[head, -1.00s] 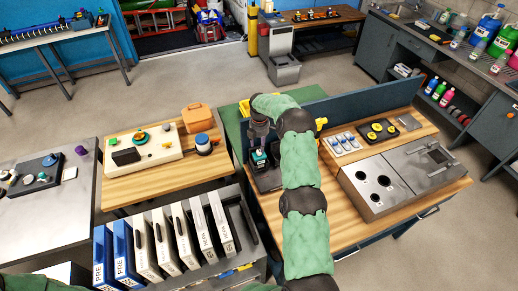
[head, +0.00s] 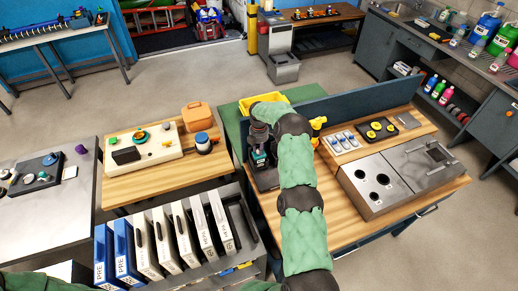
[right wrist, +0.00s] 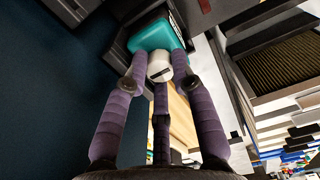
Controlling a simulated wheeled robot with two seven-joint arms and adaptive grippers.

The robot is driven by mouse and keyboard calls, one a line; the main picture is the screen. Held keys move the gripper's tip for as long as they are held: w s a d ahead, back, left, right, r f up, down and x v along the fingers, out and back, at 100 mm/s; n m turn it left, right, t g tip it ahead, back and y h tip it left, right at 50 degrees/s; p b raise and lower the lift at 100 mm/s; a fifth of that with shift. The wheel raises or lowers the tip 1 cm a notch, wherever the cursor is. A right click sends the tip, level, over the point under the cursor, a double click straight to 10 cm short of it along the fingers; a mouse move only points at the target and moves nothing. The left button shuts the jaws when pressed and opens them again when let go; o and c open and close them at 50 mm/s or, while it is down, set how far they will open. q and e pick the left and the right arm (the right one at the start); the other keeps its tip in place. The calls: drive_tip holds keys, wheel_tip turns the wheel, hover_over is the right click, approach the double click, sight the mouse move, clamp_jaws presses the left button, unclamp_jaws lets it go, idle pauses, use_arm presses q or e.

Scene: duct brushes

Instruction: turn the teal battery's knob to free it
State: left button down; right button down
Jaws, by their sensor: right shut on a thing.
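The teal battery (right wrist: 150,37) sits in a dark holder at the top of the right wrist view. A white round knob (right wrist: 160,66) with a dark bar mark stands out from it. My right gripper (right wrist: 160,72) has its purple padded fingers closed around the knob. In the head view a bit of the battery (head: 260,155) shows below my right gripper (head: 259,140), at the left end of the wooden bench. My arm hides part of that spot. My left gripper is not in view.
A blue-grey panel (head: 345,108) runs along the back of the bench. A yellow bin (head: 263,101) is behind it. A rack of white and blue cases (head: 168,235) stands at front left. A steel box (head: 378,190) occupies the bench's right side.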

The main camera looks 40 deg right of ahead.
drive_tip(key=shift+f+n+b, duration=0.25)
drive_tip(key=shift+n+b, duration=1.45)
drive_tip(key=shift+b, duration=0.4)
drive_tip(key=shift+r+n+b, duration=0.15)
drive_tip(key=shift+n+b, duration=0.2)
drive_tip(key=shift+n, duration=0.25)
drive_tip(key=c, duration=1)
unclamp_jaws()
drive_tip(key=shift+r, duration=0.1)
drive_tip(key=shift+w+r, duration=0.1)
drive_tip(key=shift+r, duration=3.8)
